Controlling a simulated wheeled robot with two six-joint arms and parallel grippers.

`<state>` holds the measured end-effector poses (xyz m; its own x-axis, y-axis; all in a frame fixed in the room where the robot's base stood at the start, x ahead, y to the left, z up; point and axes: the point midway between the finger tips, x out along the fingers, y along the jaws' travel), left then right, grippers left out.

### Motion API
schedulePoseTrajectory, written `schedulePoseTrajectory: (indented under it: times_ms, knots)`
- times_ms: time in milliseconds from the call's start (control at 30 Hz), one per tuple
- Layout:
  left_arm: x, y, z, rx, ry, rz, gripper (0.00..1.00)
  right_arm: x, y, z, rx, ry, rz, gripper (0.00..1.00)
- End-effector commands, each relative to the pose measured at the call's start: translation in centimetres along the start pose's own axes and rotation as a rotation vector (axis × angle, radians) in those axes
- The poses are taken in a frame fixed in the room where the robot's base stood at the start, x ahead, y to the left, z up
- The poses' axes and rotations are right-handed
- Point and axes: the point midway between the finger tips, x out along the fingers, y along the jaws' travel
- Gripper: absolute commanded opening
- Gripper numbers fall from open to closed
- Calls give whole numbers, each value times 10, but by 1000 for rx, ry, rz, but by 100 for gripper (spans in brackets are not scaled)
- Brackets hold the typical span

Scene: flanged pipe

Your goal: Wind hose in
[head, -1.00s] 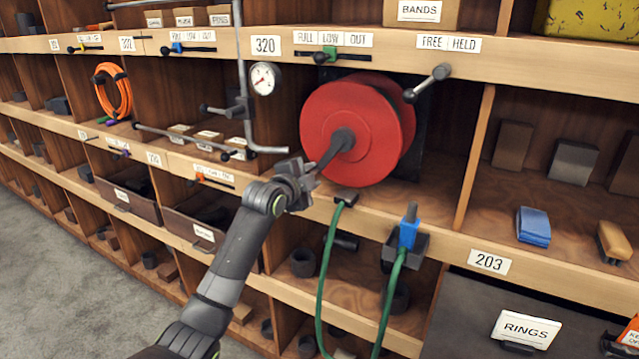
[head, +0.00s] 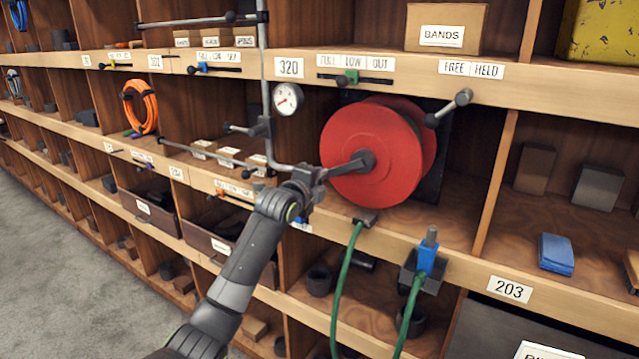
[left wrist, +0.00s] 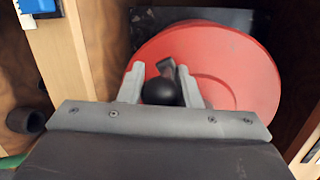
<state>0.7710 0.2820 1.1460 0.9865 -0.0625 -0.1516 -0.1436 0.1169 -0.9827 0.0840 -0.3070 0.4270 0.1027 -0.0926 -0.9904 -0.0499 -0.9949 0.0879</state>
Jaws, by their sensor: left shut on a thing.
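The red hose reel (head: 375,140) stands in an open bay, with its crank (head: 345,168) pointing left and slightly down from the hub. My left gripper (head: 314,178) is shut on the crank's handle. In the left wrist view the dark round handle (left wrist: 160,91) sits between the two fingers, in front of the red disc (left wrist: 225,65). The green hose (head: 345,275) hangs in a loop from the guide (head: 366,217) under the reel; its bottom is out of frame. Its other end rises to a blue nozzle (head: 427,252) upright in a dark holder. My right gripper is not in view.
A lever with a round knob (head: 463,97) sits upper right of the reel, under the FREE / HELD label (head: 471,69). A green slider (head: 350,77) is under FULL LOW OUT. A grey pipe (head: 265,90) with a gauge (head: 288,99) stands close left of the reel.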

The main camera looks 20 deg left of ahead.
Motion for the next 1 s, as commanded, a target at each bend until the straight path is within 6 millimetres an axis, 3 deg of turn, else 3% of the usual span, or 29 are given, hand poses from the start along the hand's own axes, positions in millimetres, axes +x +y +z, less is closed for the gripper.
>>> schedulePoseTrajectory:
  times_ms: [267,300,433,767,1000]
  knots:
    - [0,0,0,1,0,0,0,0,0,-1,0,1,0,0]
    - [0,0,0,0,0,0,36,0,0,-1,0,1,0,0]
    - [0,0,0,0,0,0,52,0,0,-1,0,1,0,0]
    - [-2,0,0,-1,0,0,52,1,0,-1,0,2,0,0]
    - [-23,1,0,0,0,-2,52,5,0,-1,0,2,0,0]
